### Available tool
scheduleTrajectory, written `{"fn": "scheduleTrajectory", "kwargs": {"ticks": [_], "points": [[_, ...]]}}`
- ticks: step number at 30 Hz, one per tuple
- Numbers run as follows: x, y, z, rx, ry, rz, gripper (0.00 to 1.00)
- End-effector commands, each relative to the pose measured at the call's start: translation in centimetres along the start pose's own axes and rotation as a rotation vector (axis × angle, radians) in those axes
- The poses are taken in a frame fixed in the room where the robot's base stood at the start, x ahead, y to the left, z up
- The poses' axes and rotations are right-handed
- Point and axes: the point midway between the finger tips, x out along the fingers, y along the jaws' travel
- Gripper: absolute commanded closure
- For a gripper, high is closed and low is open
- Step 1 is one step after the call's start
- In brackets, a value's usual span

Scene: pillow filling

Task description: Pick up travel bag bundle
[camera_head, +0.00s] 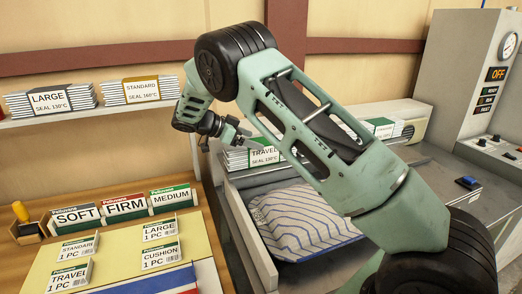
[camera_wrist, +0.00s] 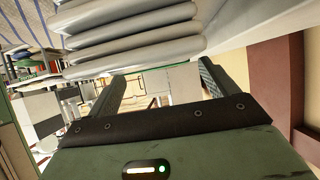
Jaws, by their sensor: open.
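The travel bag bundle (camera_head: 235,160), a stack of folded pale bags with a green and white label reading TRAVEL, lies on the shelf above the bin, partly hidden behind my arm. My gripper (camera_head: 238,134) is open, at the bundle's upper left. In the wrist view a stack of pale folded bags (camera_wrist: 135,32) fills the upper middle, just beyond the open fingers of my gripper (camera_wrist: 160,78). No bag is clearly gripped; whether a finger touches the stack I cannot tell.
Bundles labelled LARGE (camera_head: 50,101) and STANDARD (camera_head: 140,91) lie on the left wall shelf. A striped pillow (camera_head: 300,220) lies in the bin below. A sealing machine (camera_head: 470,70) showing OFF stands at right.

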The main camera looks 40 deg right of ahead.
Motion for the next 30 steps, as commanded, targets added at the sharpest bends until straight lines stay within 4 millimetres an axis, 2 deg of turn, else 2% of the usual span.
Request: {"fn": "scheduleTrajectory", "kwargs": {"ticks": [6,9,17,24,30], "points": [[3.3,0.0,-0.4,-0.002,0.001,0.004,0.15],[4.2,0.1,-0.3,-0.002,0.000,0.003,0.15],[4.5,0.0,-0.1,-0.001,0.000,0.001,0.15],[4.4,0.0,-0.2,-0.001,0.000,0.001,0.77],[4.4,0.0,-0.3,0.001,0.001,0.000,0.76]]}}
